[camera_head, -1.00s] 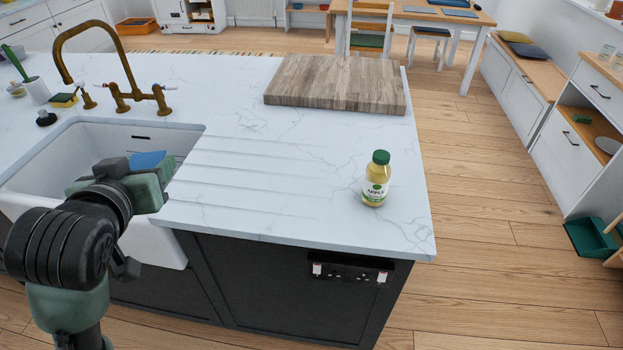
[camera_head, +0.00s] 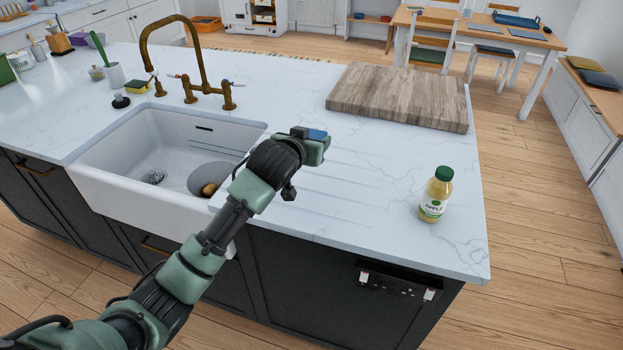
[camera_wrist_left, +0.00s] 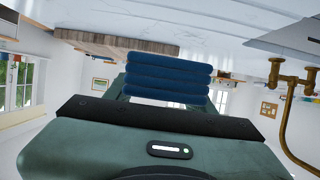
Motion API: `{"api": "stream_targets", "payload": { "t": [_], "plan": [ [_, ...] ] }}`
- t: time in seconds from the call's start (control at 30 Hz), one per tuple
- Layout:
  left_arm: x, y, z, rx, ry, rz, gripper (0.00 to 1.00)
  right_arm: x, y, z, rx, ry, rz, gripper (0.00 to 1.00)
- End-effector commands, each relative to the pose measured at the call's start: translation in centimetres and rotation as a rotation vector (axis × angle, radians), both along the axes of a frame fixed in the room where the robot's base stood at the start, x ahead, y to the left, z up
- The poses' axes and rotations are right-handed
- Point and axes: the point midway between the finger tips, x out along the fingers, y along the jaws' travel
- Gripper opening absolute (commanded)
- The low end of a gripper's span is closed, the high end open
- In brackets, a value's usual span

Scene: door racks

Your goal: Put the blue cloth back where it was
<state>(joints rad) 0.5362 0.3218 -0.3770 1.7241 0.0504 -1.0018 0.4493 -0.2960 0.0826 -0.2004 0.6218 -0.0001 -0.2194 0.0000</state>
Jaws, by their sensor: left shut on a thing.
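The blue cloth (camera_wrist_left: 168,78) shows in the left wrist view as a folded stack of several layers, held in front of my left gripper. In the head view only a small blue patch of the cloth (camera_head: 317,134) shows at the gripper's tip. My left gripper (camera_head: 318,146) is shut on the cloth, above the grooved drainer part of the white counter (camera_head: 330,187), just right of the sink. The fingers are mostly hidden by the gripper body. My right gripper is not in view.
The white sink (camera_head: 125,205) holds a round grey thing and a small brown object. A brass tap (camera_head: 205,90) stands behind it. A wooden board (camera_head: 400,95) lies at the back right. A juice bottle (camera_head: 436,195) stands near the right edge. The counter between is clear.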

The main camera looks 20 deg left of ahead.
Motion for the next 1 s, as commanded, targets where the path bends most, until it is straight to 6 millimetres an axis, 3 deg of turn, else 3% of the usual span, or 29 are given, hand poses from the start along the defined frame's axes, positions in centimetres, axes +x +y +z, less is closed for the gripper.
{"api": "stream_targets", "payload": {
  "t": [0.1,0.3,0.47,0.73,1.0],
  "plan": [
    [-0.1,0.0,-3.4,0.001,0.006,0.0,0.14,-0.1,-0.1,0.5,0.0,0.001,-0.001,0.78],
    [-0.1,0.0,-7.3,0.001,0.002,-0.001,0.14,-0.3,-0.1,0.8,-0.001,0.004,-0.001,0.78],
    [0.0,0.0,-8.5,0.0,0.0,0.0,0.14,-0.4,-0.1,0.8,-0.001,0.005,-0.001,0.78],
    [-0.1,-0.1,-12.3,0.001,0.002,0.0,0.14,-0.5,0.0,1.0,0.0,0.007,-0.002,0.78],
    [0.0,-0.1,-12.6,0.0,-0.001,-0.001,0.14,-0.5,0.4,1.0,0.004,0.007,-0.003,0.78]
  ]
}}
